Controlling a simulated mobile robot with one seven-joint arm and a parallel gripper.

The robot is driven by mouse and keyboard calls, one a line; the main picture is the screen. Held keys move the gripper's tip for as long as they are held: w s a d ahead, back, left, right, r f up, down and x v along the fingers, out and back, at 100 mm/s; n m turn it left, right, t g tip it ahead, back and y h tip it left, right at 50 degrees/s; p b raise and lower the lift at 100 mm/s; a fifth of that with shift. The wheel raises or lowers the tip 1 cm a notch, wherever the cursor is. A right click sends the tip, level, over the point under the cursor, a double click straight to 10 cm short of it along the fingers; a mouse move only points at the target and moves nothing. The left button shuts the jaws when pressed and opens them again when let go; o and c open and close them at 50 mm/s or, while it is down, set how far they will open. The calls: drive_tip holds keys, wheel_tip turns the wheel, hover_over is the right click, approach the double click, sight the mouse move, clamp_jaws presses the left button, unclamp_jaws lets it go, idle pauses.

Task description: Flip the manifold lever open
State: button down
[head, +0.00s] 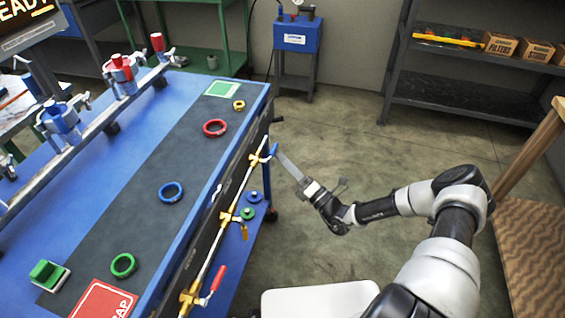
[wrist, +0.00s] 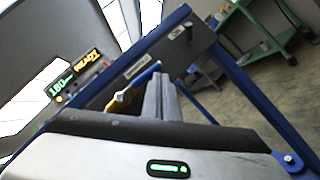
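The manifold (head: 226,222) is a pipe with brass valves along the right side of the blue bench. Its far valve has a blue lever (head: 274,150), and its near valve has a red lever (head: 218,278). A yellow handle (head: 244,231) hangs at the middle valve. My gripper (head: 280,155) is by the blue lever, its fingers pointing at it. In the wrist view the fingers (wrist: 159,78) look close together with nothing visible between them. The blue lever (wrist: 146,75) and its brass valve (wrist: 118,101) lie just beyond and left of them. Whether they touch the lever I cannot tell.
The bench top (head: 150,190) holds red, blue, green and yellow rings. Blue and green knobs (head: 254,197) sit on a lower ledge beside the manifold. A blue box on a stand (head: 297,35) and a dark shelf (head: 470,85) stand behind.

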drive_tip(key=shift+w+r, duration=0.1)
drive_tip(key=shift+r, duration=0.05)
idle(0.6)
drive_tip(key=s+d+f+b, duration=0.2)
drive_tip(key=s+d+f, duration=0.1)
drive_tip(key=d+f, duration=0.5)
drive_tip(key=shift+s+d+f, duration=0.2)
drive_tip(key=shift+d+f, duration=0.05)
drive_tip(key=shift+f, duration=0.5)
